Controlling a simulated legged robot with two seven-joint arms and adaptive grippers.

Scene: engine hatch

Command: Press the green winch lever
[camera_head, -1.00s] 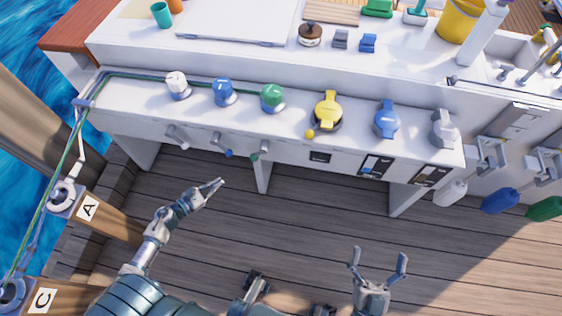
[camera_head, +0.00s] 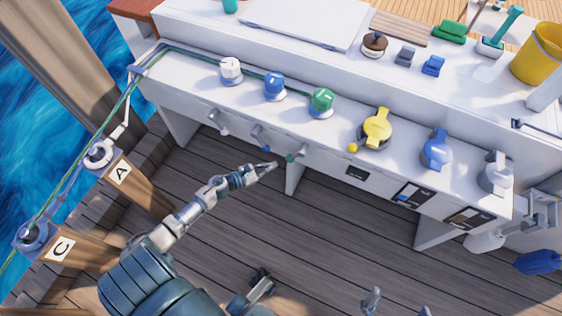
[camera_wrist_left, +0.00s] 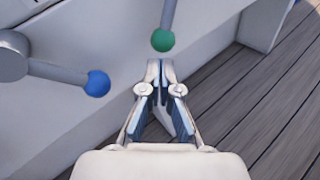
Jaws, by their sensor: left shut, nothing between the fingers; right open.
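The green winch lever is a small grey rod with a green ball end (camera_head: 290,158), sticking out from the front of the white counter below the green winch (camera_head: 321,101). In the left wrist view its green ball (camera_wrist_left: 162,40) is just beyond my fingertips. My left gripper (camera_head: 273,165) is shut and empty, just left of and slightly below the green ball in the head view. In the wrist view its fingertips (camera_wrist_left: 160,66) appear apart from the ball. My right gripper (camera_head: 398,305) is open at the bottom edge, mostly cut off.
A blue-ball lever (camera_wrist_left: 97,83) sits left of the green one, with a white lever (camera_head: 218,122) farther left. Yellow (camera_head: 377,128) and blue (camera_head: 436,150) knobs stand right on the counter. A counter leg (camera_head: 293,178) is close to my left gripper. The wooden deck (camera_head: 340,230) is open.

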